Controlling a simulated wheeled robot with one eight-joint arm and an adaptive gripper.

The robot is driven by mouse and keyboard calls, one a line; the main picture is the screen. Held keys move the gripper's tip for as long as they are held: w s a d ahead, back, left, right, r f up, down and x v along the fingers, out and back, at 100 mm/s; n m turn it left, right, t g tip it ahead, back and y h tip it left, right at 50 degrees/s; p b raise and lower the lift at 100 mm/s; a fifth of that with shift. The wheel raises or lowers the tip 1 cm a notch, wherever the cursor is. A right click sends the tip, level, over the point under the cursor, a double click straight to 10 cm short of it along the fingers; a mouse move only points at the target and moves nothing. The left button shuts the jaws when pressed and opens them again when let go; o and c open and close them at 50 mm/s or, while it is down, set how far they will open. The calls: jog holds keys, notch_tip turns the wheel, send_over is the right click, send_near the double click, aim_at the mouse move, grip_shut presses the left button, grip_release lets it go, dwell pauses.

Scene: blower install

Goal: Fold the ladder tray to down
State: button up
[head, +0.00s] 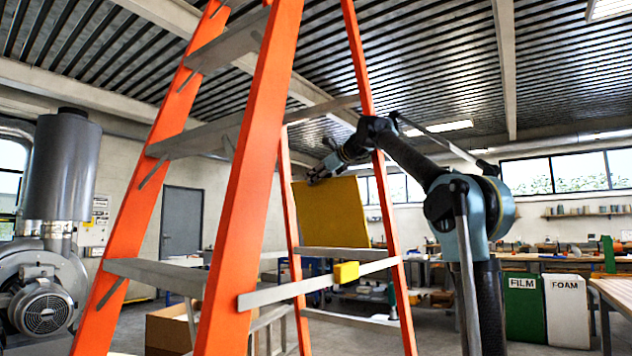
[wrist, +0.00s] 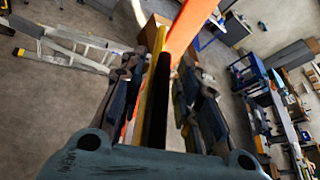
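The ladder tray is a yellow panel (head: 332,212) that stands upright between the orange rails of the ladder (head: 250,180) in the head view. My gripper (head: 318,173) is at the tray's upper left edge. In the wrist view the tray shows nearly edge-on as a narrow yellow and dark strip (wrist: 156,100). The fingers of my gripper (wrist: 163,85) lie on both sides of this strip. They are spread, with a narrow gap seen on the right side; contact on the left is unclear. The ladder's front rail hides part of the space left of the tray.
A yellow block (head: 346,272) sits on a grey ladder bar below the tray. A large grey blower (head: 60,220) stands at the left. Green and white bins (head: 567,310) and workbenches are at the right. A cardboard box (head: 168,330) is on the floor behind the ladder.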

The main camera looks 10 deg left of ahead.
grip_shut()
